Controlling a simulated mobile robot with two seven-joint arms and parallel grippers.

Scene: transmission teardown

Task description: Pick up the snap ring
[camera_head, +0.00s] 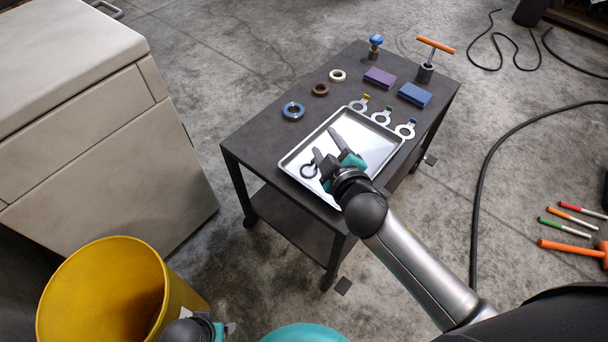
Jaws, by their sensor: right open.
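The likely snap ring (308,171) is a thin dark ring near the left side of the shiny metal tray (299,185) on the dark cart. My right gripper (324,142) is over the tray, its fingers spread and nothing visible between them. The nearer finger and gripper body are just right of the ring and may hide part of its edge. I cannot tell whether they touch. My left gripper (222,331) is only partly in view at the bottom edge, beside the yellow bin; its fingers cannot be made out.
On the cart are a blue-rimmed ring (293,111), a brown ring (320,89), a cream ring (337,75), purple (379,77) and blue (414,94) blocks, several tagged flat rings (381,118) and an orange-handled tool (435,44). A yellow bin (95,290) stands front left.

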